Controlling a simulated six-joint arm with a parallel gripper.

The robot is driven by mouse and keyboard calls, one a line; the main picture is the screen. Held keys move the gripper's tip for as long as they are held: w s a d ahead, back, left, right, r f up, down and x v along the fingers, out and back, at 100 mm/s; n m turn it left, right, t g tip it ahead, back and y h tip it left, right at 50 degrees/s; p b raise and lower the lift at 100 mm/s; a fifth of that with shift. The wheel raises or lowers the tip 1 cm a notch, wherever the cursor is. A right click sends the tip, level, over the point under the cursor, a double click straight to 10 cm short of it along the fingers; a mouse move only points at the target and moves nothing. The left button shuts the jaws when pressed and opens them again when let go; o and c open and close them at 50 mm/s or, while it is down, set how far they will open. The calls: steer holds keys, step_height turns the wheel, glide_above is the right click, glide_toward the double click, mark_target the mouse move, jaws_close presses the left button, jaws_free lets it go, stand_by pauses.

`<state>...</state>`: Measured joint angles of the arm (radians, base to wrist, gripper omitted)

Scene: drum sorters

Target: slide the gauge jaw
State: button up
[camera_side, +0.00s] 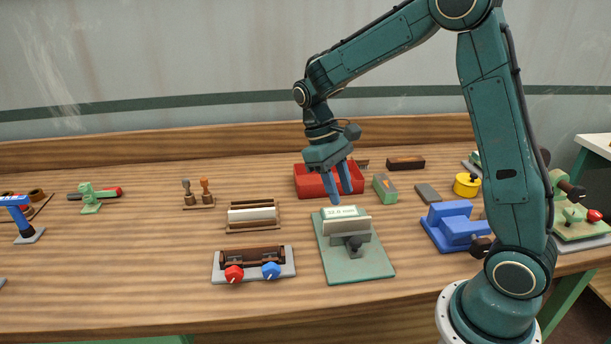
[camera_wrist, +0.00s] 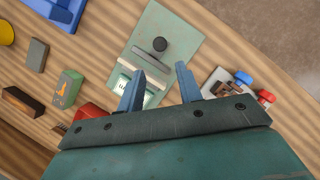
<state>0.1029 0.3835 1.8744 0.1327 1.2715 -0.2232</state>
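The gauge (camera_side: 340,267) is a pale green plate on the table, with a small display reading about "32.0 mm" (camera_side: 342,211) at its back. A grey upright jaw (camera_side: 356,226) stands on the plate, with a dark round knob (camera_side: 354,243) at its front. In the wrist view the gauge plate (camera_wrist: 180,36) lies ahead of the fingers, with the dark knob (camera_wrist: 160,44) on it. My gripper (camera_side: 342,200) points down above the back edge of the gauge. Its two blue fingers (camera_wrist: 158,86) are apart with nothing between them.
A red bin (camera_side: 312,182) stands just behind my gripper. A panel with a red and a blue knob (camera_side: 287,270) sits left of the gauge, and a blue block (camera_side: 450,225) sits right. A slotted holder (camera_side: 252,226) is to the left. Bare table lies in front.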

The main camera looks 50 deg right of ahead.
steer(key=shift+v, duration=1.15)
steer(key=shift+r, duration=0.1)
steer(key=s+a+r+t, duration=0.2)
steer(key=s+r+t, duration=0.2)
steer(key=s, duration=0.4)
steer(key=s+a+r+t, duration=0.3)
steer(key=s+r+t, duration=0.2)
steer(key=s, duration=0.4)
steer(key=shift+s+t, duration=0.2)
steer(key=shift+t, duration=0.3)
